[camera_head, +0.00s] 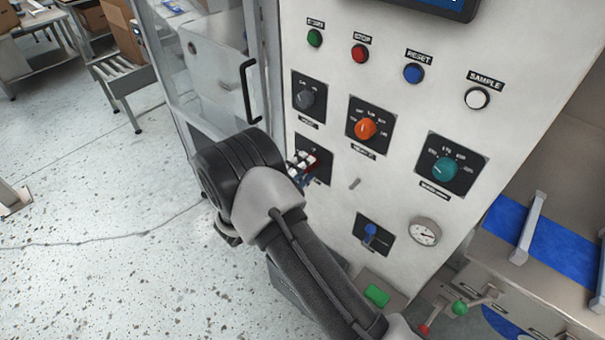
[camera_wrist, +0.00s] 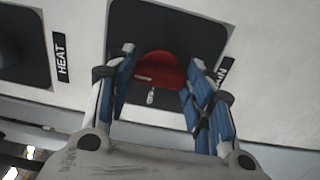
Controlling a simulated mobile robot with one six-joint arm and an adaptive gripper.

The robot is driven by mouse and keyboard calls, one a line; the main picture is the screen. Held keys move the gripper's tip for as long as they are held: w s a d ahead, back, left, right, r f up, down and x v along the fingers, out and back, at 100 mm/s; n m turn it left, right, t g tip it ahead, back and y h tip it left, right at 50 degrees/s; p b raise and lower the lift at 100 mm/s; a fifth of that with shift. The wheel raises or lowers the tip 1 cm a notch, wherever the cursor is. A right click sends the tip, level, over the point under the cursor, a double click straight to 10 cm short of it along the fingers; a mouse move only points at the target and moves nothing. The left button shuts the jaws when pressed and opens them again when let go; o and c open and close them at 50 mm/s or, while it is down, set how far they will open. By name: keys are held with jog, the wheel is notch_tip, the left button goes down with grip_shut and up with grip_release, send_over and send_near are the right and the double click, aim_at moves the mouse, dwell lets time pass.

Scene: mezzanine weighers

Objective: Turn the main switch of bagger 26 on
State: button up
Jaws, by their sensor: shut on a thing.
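The main switch is a red rotary knob (camera_wrist: 160,68) on a black plate, with a label beside it partly hidden but ending in "AIN". In the head view a bit of the red knob (camera_head: 313,163) shows beside my fingers, low on the left of the white panel. My gripper (camera_wrist: 157,62) has its blue-padded fingers on either side of the knob and is shut on it. In the head view my gripper (camera_head: 302,165) is partly hidden behind my wrist. A small pale mark shows on the plate below the knob, and the knob's exact angle is hard to read.
On the panel (camera_head: 345,70) are a dark grey knob (camera_head: 305,97), an orange knob (camera_head: 366,129), a teal knob (camera_head: 444,169) and a blue lever (camera_head: 370,232). Push buttons run along the top. A glass door with a black handle (camera_head: 249,92) stands at left. A gauge (camera_head: 424,232) sits lower right.

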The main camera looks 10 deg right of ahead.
dwell(0.5)
jog(key=o, duration=1.1)
jog(key=shift+c, duration=0.2)
jog(key=v, duration=1.2)
